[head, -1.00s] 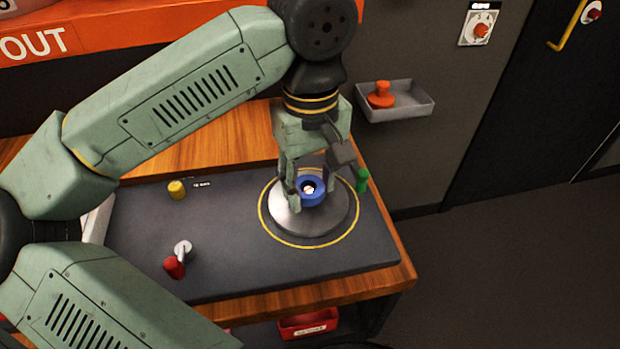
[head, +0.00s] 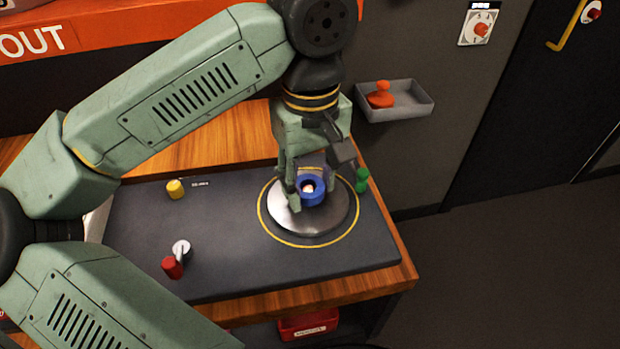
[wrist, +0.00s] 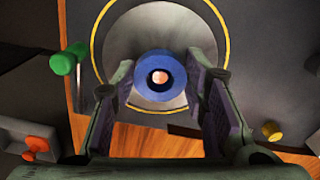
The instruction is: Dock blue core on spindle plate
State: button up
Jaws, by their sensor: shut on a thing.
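The blue core (head: 312,191) is a short blue ring with a hole in its middle. My gripper (head: 308,196) is shut on it from both sides, over the round silver spindle plate (head: 290,216). In the wrist view the blue core (wrist: 160,92) sits between the two fingers, in front of the silver plate (wrist: 150,35). A pale, bright tip shows through the core's hole. I cannot tell whether the core touches the plate or hangs just above it.
A yellow ring line surrounds the plate on the dark panel (head: 230,230). A green peg (head: 361,180) stands close to the gripper's right. A yellow peg (head: 175,189) and a red-handled lever (head: 173,267) are at left. A grey wall tray (head: 410,103) holds an orange knob (head: 380,95).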

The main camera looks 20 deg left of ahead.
jog(key=shift+f+b, duration=0.6)
jog(key=shift+b, duration=0.25)
dwell(0.4)
jog(key=o, duration=0.7)
jog(key=shift+c, duration=0.2)
jog(key=shift+r+p, duration=2.8)
jog(key=shift+r, duration=1.4)
notch_tip(320, 180, up, 3)
jog(key=shift+f, duration=0.2)
